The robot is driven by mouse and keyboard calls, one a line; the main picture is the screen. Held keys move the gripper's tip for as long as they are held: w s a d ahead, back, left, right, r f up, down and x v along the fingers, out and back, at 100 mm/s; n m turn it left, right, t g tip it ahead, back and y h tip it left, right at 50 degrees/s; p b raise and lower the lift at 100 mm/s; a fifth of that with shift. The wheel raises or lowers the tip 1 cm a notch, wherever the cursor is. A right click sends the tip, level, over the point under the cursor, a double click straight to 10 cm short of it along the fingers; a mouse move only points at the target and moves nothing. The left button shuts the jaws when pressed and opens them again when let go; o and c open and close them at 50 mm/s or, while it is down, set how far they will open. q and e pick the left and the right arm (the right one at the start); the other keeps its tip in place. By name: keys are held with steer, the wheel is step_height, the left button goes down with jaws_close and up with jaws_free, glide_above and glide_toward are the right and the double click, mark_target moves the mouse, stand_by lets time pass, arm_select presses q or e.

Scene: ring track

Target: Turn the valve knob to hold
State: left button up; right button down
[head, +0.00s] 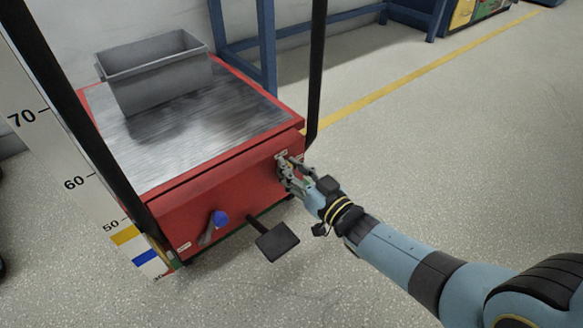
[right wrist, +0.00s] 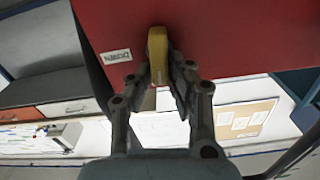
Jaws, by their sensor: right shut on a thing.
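The yellow valve knob (right wrist: 158,45) stands out from the red front panel (right wrist: 225,40) in the right wrist view. My right gripper (right wrist: 160,74) is shut on it, one finger on each side. In the head view my right gripper (head: 287,166) reaches the right end of the red panel (head: 190,205) and mostly hides the knob. A small white label (right wrist: 116,57) sits beside the knob in the wrist view; its print is upside down and hard to read. My left gripper is not in view.
The red lift table has a metal top (head: 200,130) carrying a grey open bin (head: 160,80). A blue-tipped lever (head: 221,217) and a black pedal (head: 277,241) are at its front. Black posts flank it, and a height scale (head: 75,150) stands left. The floor (head: 430,150) at right is clear.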

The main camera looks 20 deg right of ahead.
steer(key=shift+s+a+n, duration=0.1)
steer(key=shift+n, duration=0.8)
steer(key=c, duration=1.3)
jaws_free()
steer(key=v, duration=1.2)
